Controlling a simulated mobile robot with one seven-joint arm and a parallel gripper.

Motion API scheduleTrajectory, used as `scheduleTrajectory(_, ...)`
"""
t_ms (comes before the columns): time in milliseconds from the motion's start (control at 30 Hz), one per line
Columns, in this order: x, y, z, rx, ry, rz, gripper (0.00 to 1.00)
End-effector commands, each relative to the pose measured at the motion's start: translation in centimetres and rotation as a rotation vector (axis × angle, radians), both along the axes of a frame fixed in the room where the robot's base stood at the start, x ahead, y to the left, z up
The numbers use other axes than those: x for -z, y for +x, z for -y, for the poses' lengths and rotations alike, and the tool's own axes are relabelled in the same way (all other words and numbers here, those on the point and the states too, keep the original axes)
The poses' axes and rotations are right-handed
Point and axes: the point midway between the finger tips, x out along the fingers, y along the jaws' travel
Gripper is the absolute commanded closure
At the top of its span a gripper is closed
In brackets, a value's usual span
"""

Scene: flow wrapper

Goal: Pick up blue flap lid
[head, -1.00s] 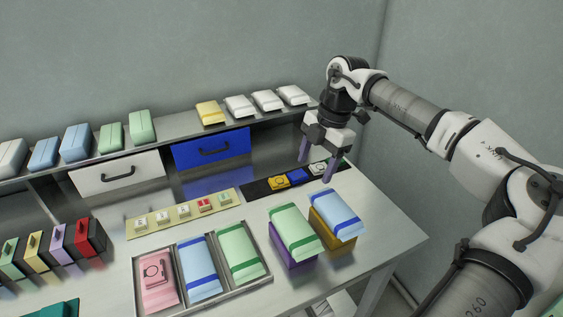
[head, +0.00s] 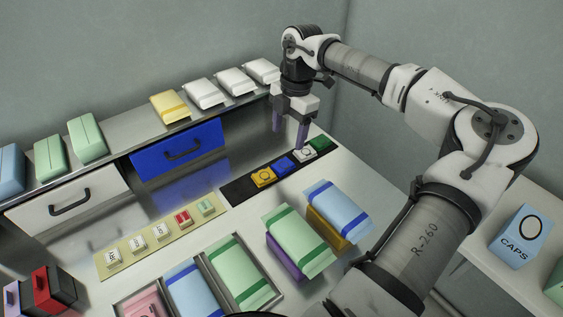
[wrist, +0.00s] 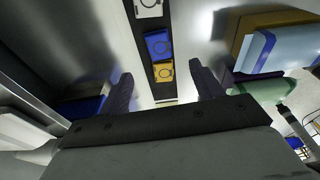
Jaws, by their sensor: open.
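The blue flap lid (head: 284,165) lies on a black strip on the table, between a yellow lid (head: 263,176) and a white lid (head: 305,154). In the wrist view the blue flap lid (wrist: 158,45) shows ahead of the fingers, with the yellow lid (wrist: 163,72) nearer the gap between them. My gripper (head: 289,138) is open and empty, its purple fingers pointing down above the strip. The gripper (wrist: 161,74) touches no lid that I can see.
A green lid (head: 320,143) sits at the strip's far end. A blue drawer (head: 180,150) and a shelf with wrapped packs stand behind. Green (head: 298,238) and blue (head: 337,206) packs on blocks stand in front, to the right. Bare table lies beside the strip.

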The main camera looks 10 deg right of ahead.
Motion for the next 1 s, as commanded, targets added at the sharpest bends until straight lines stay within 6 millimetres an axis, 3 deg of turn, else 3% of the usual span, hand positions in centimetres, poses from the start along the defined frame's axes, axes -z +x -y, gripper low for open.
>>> scheduleTrajectory(133,2.4,-0.2,-0.4,-0.002,0.003,-0.001,0.35)
scheduleTrajectory(433,4.8,-0.3,-0.7,-0.002,0.003,-0.001,0.35)
scheduleTrajectory(700,8.6,-0.4,-1.1,-0.002,0.002,-0.001,0.35)
scheduleTrajectory(1000,9.1,-0.5,-1.2,-0.002,0.001,0.001,0.36)
